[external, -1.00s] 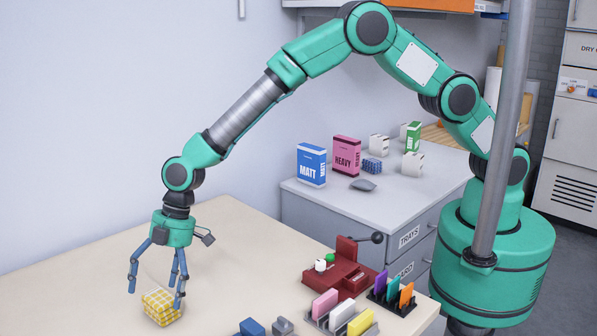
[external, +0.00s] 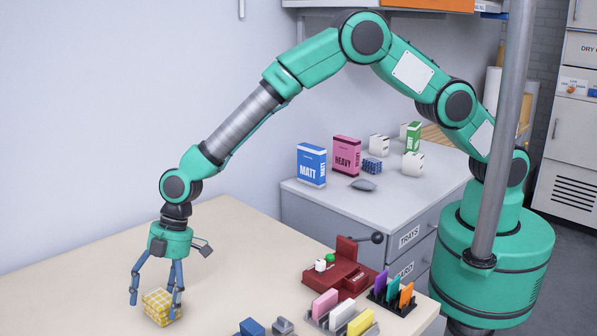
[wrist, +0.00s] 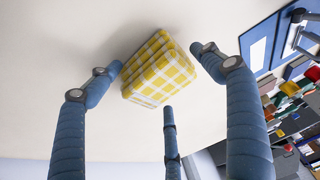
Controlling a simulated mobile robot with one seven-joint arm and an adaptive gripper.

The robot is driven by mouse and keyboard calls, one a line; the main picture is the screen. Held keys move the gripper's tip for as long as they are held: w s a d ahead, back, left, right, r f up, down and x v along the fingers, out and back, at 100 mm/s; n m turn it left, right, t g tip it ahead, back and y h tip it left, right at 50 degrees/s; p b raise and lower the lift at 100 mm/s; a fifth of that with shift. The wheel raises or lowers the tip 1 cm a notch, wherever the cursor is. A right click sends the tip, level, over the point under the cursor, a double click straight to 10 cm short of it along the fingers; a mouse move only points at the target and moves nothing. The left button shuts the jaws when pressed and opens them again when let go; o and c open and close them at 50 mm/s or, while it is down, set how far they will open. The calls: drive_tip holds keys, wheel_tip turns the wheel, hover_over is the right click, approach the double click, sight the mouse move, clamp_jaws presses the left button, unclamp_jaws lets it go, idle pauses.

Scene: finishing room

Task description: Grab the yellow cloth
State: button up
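The yellow cloth (external: 160,307) is a folded, yellow and white checked block lying on the pale table. In the wrist view the cloth (wrist: 160,69) lies ahead of the fingers, between the tips of the left and right ones. My gripper (external: 156,300) points down at the cloth, with its blue fingers spread. In the wrist view my gripper (wrist: 158,75) shows three blue fingers, open and apart, with the third finger's tip just below the cloth. One finger overlaps the cloth's right side in the external view; I cannot tell whether it touches.
A dark red block with a lever (external: 338,275) stands on the table to the right. Near it are a rack of coloured cards (external: 392,292), a grey holder with pink, white and yellow blocks (external: 341,317) and a blue block (external: 252,327). The table left of the cloth is clear.

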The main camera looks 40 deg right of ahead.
sight(153, 299)
drive_tip(key=c, duration=0.8)
drive_tip(key=shift+r, duration=0.8)
wheel_tip(153, 299, up, 2)
drive_tip(key=shift+r+p, duration=0.15)
drive_tip(key=shift+p, duration=0.3)
drive_tip(key=s+d, duration=0.2)
drive_tip(key=d, duration=0.2)
drive_tip(key=s+d, duration=0.3)
drive_tip(key=d, duration=0.2)
drive_tip(key=s+d+r, duration=0.1)
drive_tip(key=s+d, duration=0.2)
drive_tip(key=d, duration=0.2)
drive_tip(key=shift+a, duration=0.1)
